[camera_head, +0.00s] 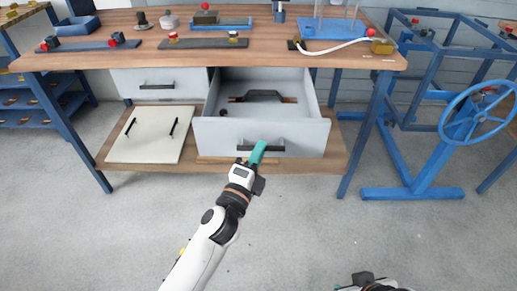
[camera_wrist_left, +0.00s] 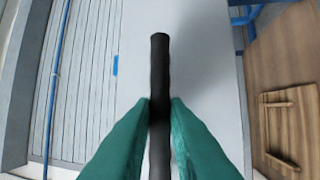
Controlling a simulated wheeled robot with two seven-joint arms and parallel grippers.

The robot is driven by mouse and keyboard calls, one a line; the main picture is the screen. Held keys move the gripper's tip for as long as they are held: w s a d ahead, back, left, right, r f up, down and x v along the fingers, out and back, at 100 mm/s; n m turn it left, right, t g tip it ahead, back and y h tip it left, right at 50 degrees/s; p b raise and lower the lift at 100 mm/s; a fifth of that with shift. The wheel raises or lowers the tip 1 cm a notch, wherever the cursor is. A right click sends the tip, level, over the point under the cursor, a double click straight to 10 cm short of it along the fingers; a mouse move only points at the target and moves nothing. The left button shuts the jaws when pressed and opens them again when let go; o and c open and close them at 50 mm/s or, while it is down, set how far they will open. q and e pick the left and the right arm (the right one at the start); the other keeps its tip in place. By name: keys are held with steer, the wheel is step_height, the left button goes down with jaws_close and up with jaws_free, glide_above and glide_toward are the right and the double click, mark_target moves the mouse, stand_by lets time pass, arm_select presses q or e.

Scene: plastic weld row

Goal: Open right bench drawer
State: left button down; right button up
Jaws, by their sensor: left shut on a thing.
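The right bench drawer (camera_head: 300,135) is pulled out from under the wooden workbench (camera_head: 240,52), and its inside shows. A dark tool with a brown end (camera_head: 264,97) and a small dark round thing (camera_head: 223,113) lie in it. My left gripper (camera_head: 256,154) is shut on the black bar handle (camera_head: 272,147) of this drawer. In the left wrist view the green fingers stand on both sides of the handle (camera_wrist_left: 159,75). My right gripper (camera_head: 368,282) is only partly seen at the bottom edge, and its fingers cannot be made out.
The left drawer (camera_head: 157,83) is shut. A pale panel with two black handles (camera_head: 150,135) is on the lower shelf (camera_head: 108,168). A blue frame with a handwheel (camera_head: 476,115) stands at the right. The floor in front is clear.

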arm_select(q)
steer(key=c, duration=1.4)
jaws_free()
steer(key=v, duration=1.2)
arm_select(e)
steer(key=shift+s+d+f, duration=0.1)
steer(key=shift+s, duration=0.15)
steer(key=shift+w, duration=0.2)
